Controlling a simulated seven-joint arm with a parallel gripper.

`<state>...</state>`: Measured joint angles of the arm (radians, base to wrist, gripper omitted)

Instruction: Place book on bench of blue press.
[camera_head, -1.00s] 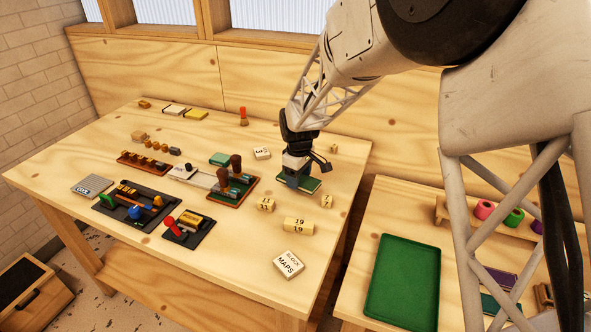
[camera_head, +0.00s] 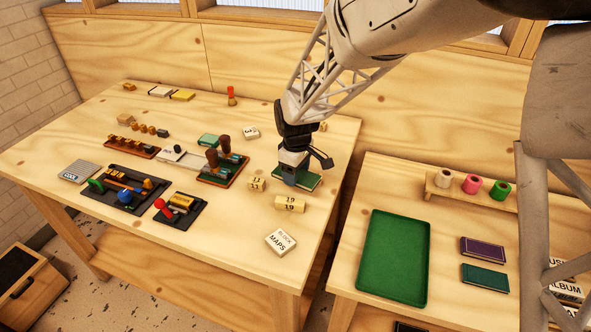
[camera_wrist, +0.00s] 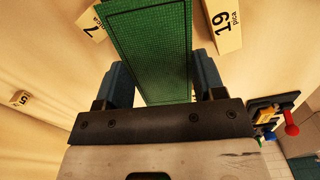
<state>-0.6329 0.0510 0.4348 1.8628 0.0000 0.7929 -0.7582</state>
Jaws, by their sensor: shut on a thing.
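My gripper (camera_head: 290,179) is shut on a green book (camera_head: 309,182) near the right end of the large wooden table. In the wrist view the book (camera_wrist: 155,45) sits between both fingers, its cover facing the camera, and it partly covers a numbered block. Its height above the table is hard to tell. At the left, a dark-based press (camera_head: 124,204) carries blue and green knobs; a smaller dark-based one (camera_head: 180,214) has a red knob. A third, brown-handled device (camera_head: 222,178) stands nearer my gripper. I cannot tell for sure which is the blue press.
Pale number blocks (camera_head: 290,204) and a "BLOCK MAPS" box (camera_head: 280,242) lie in front of my gripper. A side table holds a green tray (camera_head: 373,283), a purple book (camera_head: 482,250), a teal book (camera_head: 485,277) and a roll rack (camera_head: 470,190). The large table's front is mostly clear.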

